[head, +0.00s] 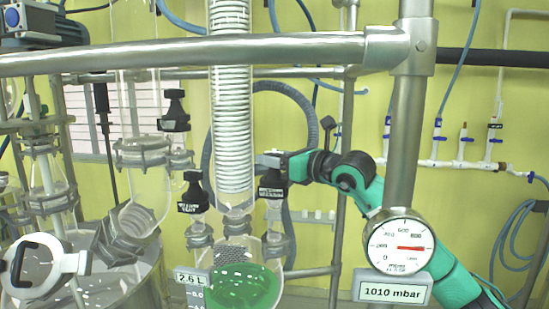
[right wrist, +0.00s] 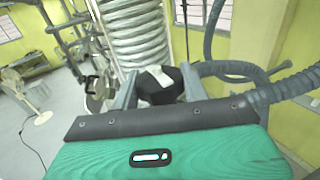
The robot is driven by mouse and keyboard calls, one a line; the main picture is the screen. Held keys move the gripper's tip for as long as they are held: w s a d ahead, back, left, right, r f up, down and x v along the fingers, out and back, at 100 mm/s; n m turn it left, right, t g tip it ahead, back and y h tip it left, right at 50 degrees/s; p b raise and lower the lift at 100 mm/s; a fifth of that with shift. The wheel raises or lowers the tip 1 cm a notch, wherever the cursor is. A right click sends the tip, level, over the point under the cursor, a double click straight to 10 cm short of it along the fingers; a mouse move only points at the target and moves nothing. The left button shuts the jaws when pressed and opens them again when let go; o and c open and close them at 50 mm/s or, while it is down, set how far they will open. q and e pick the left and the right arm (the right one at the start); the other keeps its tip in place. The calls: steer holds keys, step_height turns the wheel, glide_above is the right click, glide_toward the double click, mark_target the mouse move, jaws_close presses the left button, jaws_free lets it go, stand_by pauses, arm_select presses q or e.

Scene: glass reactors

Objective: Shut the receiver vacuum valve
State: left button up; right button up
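The receiver vacuum valve has a black knob (head: 272,180) with a small dark label, on the right neck of the glass receiver (head: 240,287). My right gripper (head: 268,162) reaches it from the right, at the knob's upper part. In the right wrist view, the black knob (right wrist: 160,85) with a pale tag sits between the two fingers of my right gripper (right wrist: 160,92). The fingers straddle it closely; whether they press on it cannot be told. The knob's far side is hidden.
A black vent valve (head: 194,193) stands left of the condenser coil (head: 231,120), and another black knob (head: 174,112) is higher up. A gauge (head: 401,246) with a 1010 mbar display (head: 392,291) hangs on the right post. A steel bar (head: 180,52) crosses in front.

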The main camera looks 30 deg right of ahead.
steer(key=c, duration=0.3)
arm_select(q)
steer(key=shift+a, duration=0.1)
arm_select(e)
steer(key=shift+c, duration=0.2)
arm_select(q)
steer(key=shift+f, duration=0.15)
